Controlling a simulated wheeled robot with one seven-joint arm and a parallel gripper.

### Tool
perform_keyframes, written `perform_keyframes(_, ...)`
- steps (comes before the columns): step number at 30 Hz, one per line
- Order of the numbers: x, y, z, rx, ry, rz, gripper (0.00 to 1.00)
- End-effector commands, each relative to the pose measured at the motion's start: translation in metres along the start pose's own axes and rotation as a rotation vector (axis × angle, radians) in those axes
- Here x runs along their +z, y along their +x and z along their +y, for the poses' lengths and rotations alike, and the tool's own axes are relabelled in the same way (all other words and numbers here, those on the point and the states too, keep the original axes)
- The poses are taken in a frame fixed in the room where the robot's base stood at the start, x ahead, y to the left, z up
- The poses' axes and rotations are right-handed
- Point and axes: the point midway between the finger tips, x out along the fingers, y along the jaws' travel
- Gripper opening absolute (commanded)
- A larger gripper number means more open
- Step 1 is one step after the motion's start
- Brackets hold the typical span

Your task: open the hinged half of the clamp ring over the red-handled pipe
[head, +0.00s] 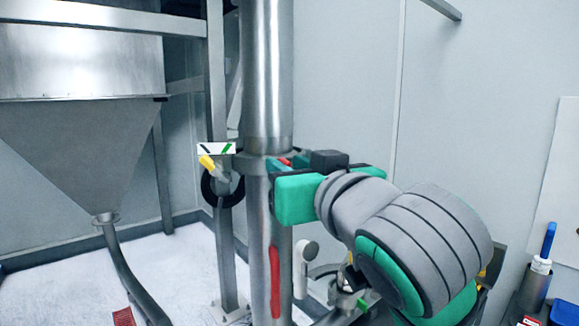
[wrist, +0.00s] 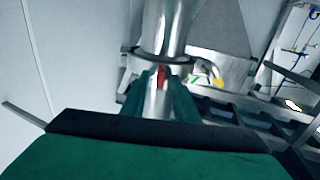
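A tall steel pipe with a red handle (head: 275,280) stands upright left of my arm in the head view. The clamp ring (wrist: 162,57) shows in the wrist view as a dark band around the pipe joint; whether it is open is unclear. A small red part (wrist: 162,75) sits just below the band. My gripper (wrist: 161,78) has its two green fingers apart, with the pipe and red part seen between them. I cannot tell whether a finger touches the red part. In the head view, my gripper hides the right side of the joint.
A steel hopper (head: 75,150) with an outlet tube stands at the left. A yellow-handled tool and a black ring (head: 210,190) hang on a post behind the pipe. A blue-handled brush (head: 546,250) stands in a holder at the right edge.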

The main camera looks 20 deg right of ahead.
Motion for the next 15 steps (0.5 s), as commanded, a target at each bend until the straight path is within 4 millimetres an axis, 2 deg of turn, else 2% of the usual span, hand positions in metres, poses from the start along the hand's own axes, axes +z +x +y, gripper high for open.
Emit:
perform_keyframes(8, 0.0, 0.0017, -0.0006, -0.001, 0.0, 0.0, 0.27)
perform_keyframes(12, 0.0001, 0.002, -0.0019, -0.004, 0.0, 0.0, 0.0)
perform_keyframes(15, 0.0001, 0.0021, -0.0019, -0.004, 0.0, 0.0, 0.0)
